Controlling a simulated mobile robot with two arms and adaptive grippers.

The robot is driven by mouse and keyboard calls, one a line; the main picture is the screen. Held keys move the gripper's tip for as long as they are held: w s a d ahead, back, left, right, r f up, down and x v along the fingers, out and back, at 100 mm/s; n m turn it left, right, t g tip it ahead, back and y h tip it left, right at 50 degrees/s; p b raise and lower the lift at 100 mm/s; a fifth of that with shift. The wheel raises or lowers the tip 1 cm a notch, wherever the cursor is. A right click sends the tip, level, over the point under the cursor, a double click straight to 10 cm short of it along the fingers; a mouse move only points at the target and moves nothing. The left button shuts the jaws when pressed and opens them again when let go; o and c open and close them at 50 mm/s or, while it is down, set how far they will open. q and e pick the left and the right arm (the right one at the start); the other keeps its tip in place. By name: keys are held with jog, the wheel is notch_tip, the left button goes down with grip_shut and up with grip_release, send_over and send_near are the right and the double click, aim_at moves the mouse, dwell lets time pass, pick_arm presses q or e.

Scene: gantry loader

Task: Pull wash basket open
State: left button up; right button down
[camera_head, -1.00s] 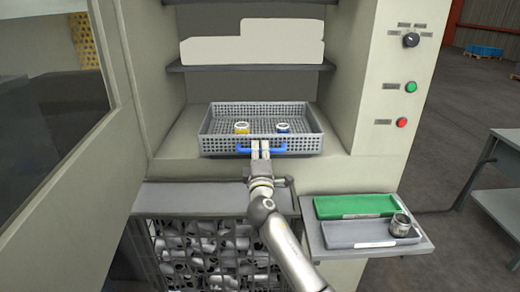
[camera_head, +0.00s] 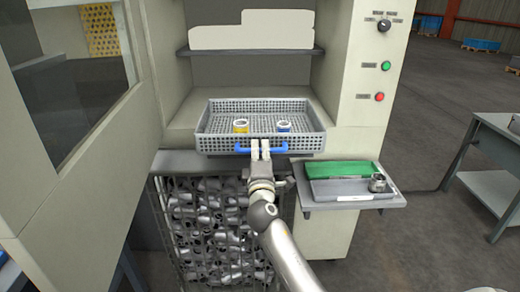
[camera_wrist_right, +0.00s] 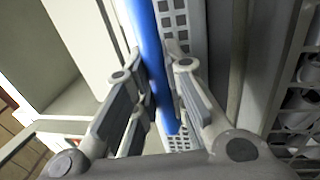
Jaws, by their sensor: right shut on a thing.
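The wash basket (camera_head: 318,141) is a grey mesh tray in the machine's open bay, its front part reaching out over the bay's front edge. It holds a yellow-banded ring part (camera_head: 240,126) and a blue-banded ring part (camera_head: 284,127). A blue handle (camera_head: 276,149) runs across its front wall. My right gripper (camera_head: 260,148) is shut on the handle near its middle. In the right wrist view the blue handle (camera_wrist_right: 146,40) passes between the two fingers, with the basket's mesh wall (camera_wrist_right: 180,30) just beyond. My left gripper is not in view.
A side shelf (camera_head: 350,204) at right carries a green tray (camera_head: 340,170) and a grey tray (camera_head: 335,190) with a metal part (camera_head: 377,183). A wire bin (camera_head: 168,235) of metal parts stands below the bay. An open door (camera_head: 75,150) flanks the left.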

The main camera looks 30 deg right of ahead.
jog(key=shift+s+a, duration=0.15)
jog(key=shift+s, duration=0.1)
jog(key=c, duration=1.5)
grip_release()
jog(key=shift+o, duration=0.2)
jog(key=v, duration=1.2)
jog(key=shift+a, duration=0.1)
